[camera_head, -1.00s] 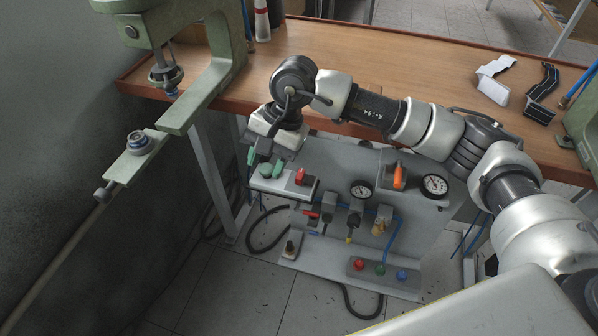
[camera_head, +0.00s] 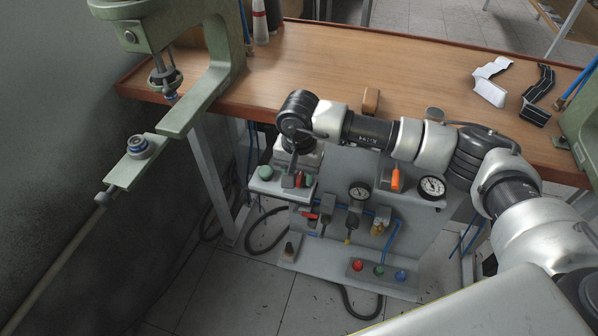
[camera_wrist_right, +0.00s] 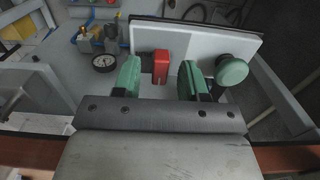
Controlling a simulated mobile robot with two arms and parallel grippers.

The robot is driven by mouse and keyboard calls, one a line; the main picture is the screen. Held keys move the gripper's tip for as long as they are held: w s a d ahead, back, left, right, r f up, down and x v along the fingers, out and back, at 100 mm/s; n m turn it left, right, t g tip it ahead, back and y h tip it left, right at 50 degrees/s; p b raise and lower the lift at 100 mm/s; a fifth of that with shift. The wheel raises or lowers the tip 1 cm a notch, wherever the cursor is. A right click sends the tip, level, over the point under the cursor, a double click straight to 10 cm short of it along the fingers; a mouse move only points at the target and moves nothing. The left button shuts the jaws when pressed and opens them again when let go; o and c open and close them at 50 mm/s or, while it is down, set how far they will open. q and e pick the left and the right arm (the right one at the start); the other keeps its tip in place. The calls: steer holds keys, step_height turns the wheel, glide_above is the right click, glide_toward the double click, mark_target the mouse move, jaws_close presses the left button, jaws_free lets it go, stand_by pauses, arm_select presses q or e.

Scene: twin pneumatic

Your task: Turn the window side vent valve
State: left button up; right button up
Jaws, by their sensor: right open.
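A red valve handle (camera_head: 299,178) stands on the light plate at the upper left of the grey pneumatic panel (camera_head: 345,165). My right gripper (camera_head: 297,182) is over this handle. In the right wrist view the red handle (camera_wrist_right: 160,66) stands between the two green-padded fingers of the open gripper (camera_wrist_right: 159,78), with visible gaps on both sides. An orange valve handle (camera_head: 395,180) is farther right on the panel, away from the gripper. No window shows, so I cannot tell by sight which handle is on its side. My left gripper is out of view.
A green knob (camera_head: 265,173) sits just left of the red handle; in the wrist view the knob (camera_wrist_right: 232,71) is close to one finger. The wooden table (camera_head: 400,65) is behind.

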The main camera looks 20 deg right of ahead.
steer(key=shift+f, duration=0.2)
steer(key=shift+c, duration=0.3)
jaws_close()
